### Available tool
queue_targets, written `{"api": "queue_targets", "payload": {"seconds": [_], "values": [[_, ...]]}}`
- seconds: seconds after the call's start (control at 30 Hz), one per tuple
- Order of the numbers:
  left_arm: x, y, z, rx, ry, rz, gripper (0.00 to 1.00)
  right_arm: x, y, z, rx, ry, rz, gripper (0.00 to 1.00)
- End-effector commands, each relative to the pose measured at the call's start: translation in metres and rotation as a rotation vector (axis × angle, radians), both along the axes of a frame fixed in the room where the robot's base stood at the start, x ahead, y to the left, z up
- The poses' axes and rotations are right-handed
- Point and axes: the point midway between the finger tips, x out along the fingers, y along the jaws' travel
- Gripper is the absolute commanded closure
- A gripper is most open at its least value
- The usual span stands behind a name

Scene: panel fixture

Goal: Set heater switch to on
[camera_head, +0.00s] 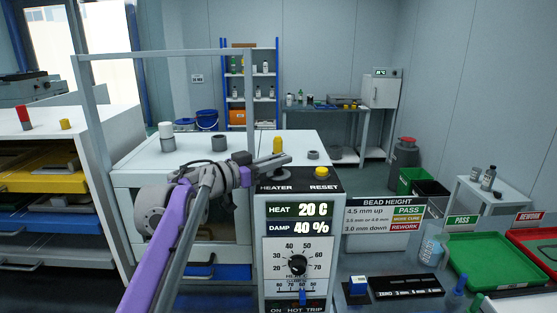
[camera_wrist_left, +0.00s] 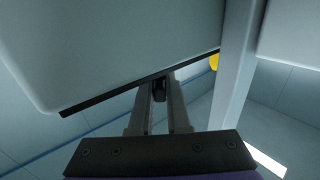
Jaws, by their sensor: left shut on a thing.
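The heater panel (camera_head: 294,215) stands upright at the centre of the head view, with HEATER and RESET marked on its dark top strip. Its display reads HEAT 20 C and DAMP 40 %. My left gripper (camera_head: 268,164) is at the top left of the panel, just above the word HEATER, shut on the heater switch. The switch is mostly hidden by the fingers, and its setting cannot be read. In the left wrist view, the fingers (camera_wrist_left: 159,92) close around a small dark part against the edge of a pale surface. My right gripper is in neither view.
A yellow reset button (camera_head: 321,171) sits to the right. A round black dial (camera_head: 298,264) and a blue slider (camera_head: 303,297) are lower on the panel. A grey frame (camera_head: 95,150) stands left of my arm. A green tray (camera_head: 497,262) lies at right.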

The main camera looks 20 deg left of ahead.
Motion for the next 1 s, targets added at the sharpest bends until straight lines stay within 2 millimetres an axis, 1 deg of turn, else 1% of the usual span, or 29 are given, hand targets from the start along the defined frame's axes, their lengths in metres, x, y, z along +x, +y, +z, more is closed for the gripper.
{"api": "queue_targets", "payload": {"seconds": [0.03, 0.1, 0.4, 0.67, 1.0], "values": [[0.002, 0.002, 0.003, 0.003, -0.001, -0.04, 1.0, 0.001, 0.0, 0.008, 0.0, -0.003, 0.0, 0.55], [0.002, 0.002, 0.003, 0.001, -0.001, -0.099, 1.0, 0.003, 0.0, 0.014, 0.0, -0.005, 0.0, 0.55], [0.001, 0.001, 0.003, 0.0, -0.002, -0.292, 1.0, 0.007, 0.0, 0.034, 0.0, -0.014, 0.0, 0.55], [0.001, 0.0, 0.002, -0.003, -0.003, -0.373, 1.0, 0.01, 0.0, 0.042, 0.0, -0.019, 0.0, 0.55], [0.001, 0.0, 0.002, -0.004, -0.004, -0.39, 1.0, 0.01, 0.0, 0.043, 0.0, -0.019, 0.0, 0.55]]}}
